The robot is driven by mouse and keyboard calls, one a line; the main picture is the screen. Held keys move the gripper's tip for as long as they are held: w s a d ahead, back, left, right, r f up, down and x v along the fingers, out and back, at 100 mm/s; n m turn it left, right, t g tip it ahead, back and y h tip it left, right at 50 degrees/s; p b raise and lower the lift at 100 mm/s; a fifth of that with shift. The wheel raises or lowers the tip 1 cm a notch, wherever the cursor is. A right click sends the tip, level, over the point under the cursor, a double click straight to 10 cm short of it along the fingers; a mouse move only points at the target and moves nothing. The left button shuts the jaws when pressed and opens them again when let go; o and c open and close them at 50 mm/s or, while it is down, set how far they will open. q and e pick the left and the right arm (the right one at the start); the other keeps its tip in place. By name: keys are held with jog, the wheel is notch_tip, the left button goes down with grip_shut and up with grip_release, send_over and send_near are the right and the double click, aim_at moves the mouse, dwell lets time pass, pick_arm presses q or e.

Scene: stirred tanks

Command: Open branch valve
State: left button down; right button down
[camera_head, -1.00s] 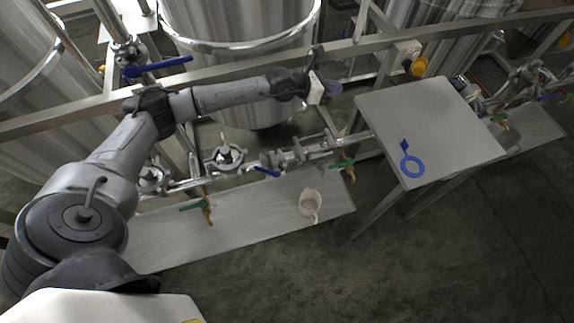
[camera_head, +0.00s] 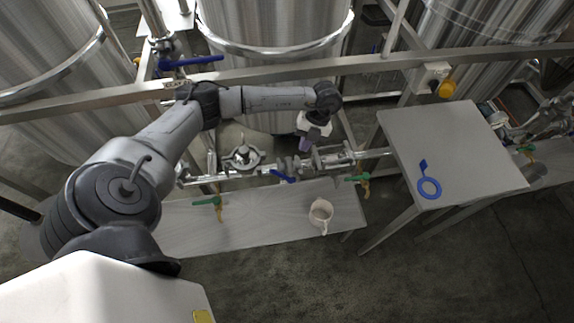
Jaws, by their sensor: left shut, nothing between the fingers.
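A horizontal steel pipe run (camera_head: 207,179) with clamps and valves passes in front of the middle tank. A valve with a blue lever (camera_head: 283,176) sits on it. Two small taps with green handles hang lower, one at the left (camera_head: 207,200) and one at the right (camera_head: 358,179). I cannot tell which one is the branch valve. My left gripper (camera_head: 304,146) points down, shut and empty, just above the pipe run, up and right of the blue lever. It appears apart from the pipe. My right gripper is out of view.
A pale cup (camera_head: 321,214) stands on the low bench (camera_head: 262,220) below the pipe. A steel table (camera_head: 440,130) at right bears a blue ring-shaped tool (camera_head: 428,186). A frame rail (camera_head: 380,63) crosses behind my arm. Another blue lever (camera_head: 192,62) is at upper left.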

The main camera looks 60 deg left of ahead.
pick_arm(q)
jog(key=b, duration=0.1)
send_over(288, 178)
jog(key=w+d, duration=0.1)
jog(key=w, duration=0.1)
notch_tip(288, 178, down, 10)
jog(key=r, duration=0.1)
jog(key=shift+s+a+f, duration=0.25)
jog(key=shift+s+f, duration=0.15)
jog(key=shift+s, duration=0.1)
jog(key=shift+s+a+f, duration=0.25)
jog(key=shift+s+f, duration=0.15)
jog(key=shift+s, duration=0.1)
jog(key=shift+s+a+f, duration=0.35)
jog(key=shift+s+f, duration=0.05)
jog(key=shift+s, duration=0.1)
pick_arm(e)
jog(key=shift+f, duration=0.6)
